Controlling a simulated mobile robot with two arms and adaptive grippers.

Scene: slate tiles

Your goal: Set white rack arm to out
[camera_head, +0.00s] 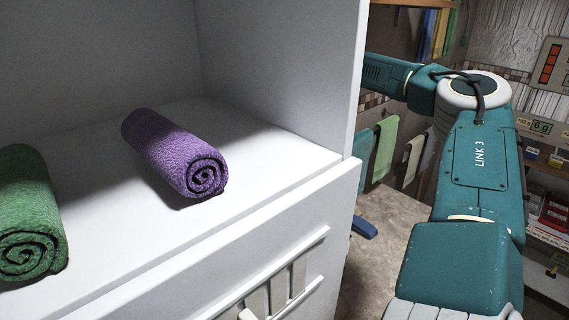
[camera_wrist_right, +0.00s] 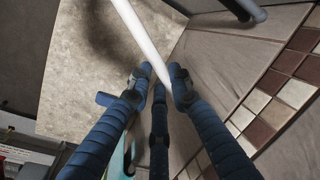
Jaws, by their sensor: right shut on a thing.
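In the right wrist view, a white bar (camera_wrist_right: 141,35), which looks like the white rack arm, runs from the top edge down to my right gripper (camera_wrist_right: 159,80). The blue fingers are closed around the bar's near end. The bar's far end is out of the picture. In the head view, my teal right arm reaches away on the right side. Its gripper and the white bar cannot be made out there. My left gripper is in neither view.
A white cabinet (camera_head: 340,190) stands close on the left, holding a purple rolled towel (camera_head: 175,153) and a green one (camera_head: 28,215). Hanging towels (camera_head: 385,147) show behind. A dark bar (camera_wrist_right: 237,9) lies near the white one, by a tiled wall (camera_wrist_right: 262,108).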

